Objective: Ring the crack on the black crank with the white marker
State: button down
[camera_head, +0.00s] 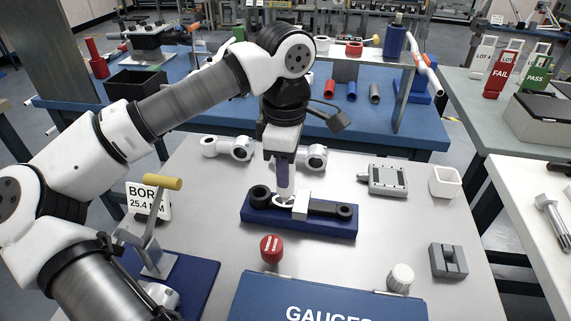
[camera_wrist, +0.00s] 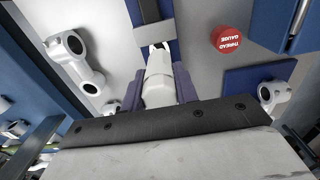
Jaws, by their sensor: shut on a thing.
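A pale curved patch shows on the crank around the marker's tip. I cannot tell whether it is a drawn line or whether the tip touches. The crack is not visible.
White cranks (camera_head: 229,147) lie behind the block. A red thread gauge (camera_head: 271,248) and a blue GAUGES box (camera_head: 330,299) are in front. A lever fixture with a yellow handle (camera_head: 162,182) stands at left. A grey gauge (camera_head: 386,180) and white cup (camera_head: 445,181) are at right.

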jog(key=shift+r+p, duration=2.3)
jog(key=shift+r, duration=1.2)
